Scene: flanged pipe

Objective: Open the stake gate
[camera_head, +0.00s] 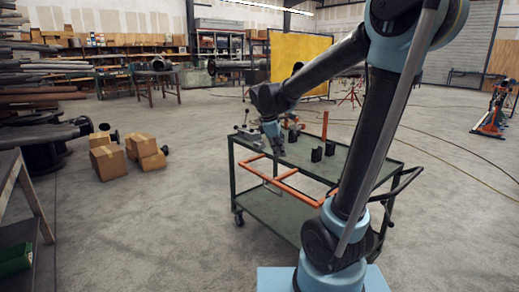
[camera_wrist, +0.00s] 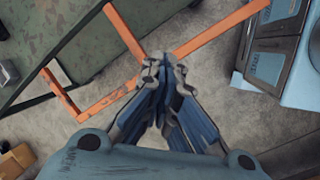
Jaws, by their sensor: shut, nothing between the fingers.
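The stake gate appears to be the orange tubular frame (camera_head: 300,194) at the near-left side of the green cart (camera_head: 335,163) in the head view. In the wrist view its orange bars (camera_wrist: 218,38) meet close to the fingertips. My gripper (camera_head: 279,151) points down over the near-left part of the cart in the head view. In the wrist view my gripper (camera_wrist: 164,66) has its fingers together, with nothing held. The tips look close to the corner where the bars meet; I cannot tell whether they touch it. The gate's hinge and latch are not clear.
Small black blocks (camera_head: 316,155) and a grey clamp-like tool (camera_head: 247,132) sit on the cart top. An orange post (camera_head: 325,125) rises at its far side. Cardboard boxes (camera_head: 108,161) lie on the floor at left.

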